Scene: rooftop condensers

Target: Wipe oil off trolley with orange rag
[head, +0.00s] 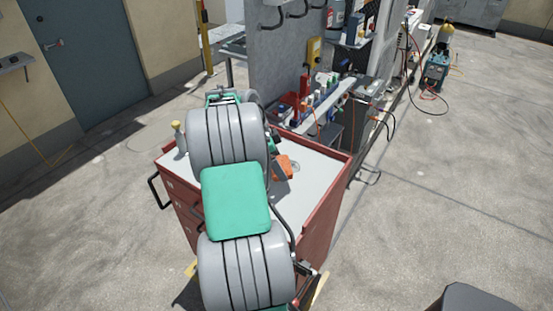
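The red trolley (324,208) has a pale grey top with a raised red rim. The orange rag (285,165) is bunched on the right part of the trolley top. A faint dark mark (297,168), perhaps oil, shows at the rag's right edge. My arm reaches over the trolley and hides much of its top. The dark end of my gripper (279,171) shows at the rag, touching or just above it. Its fingers are mostly hidden, so I cannot tell whether they grip the rag.
A small bottle-like thing (179,137) stands at the trolley's left rear corner. Behind is a bench (325,104) with tools and bottles beside a grey panel (280,60). Cables lie on the floor at right. Concrete floor is open left and right.

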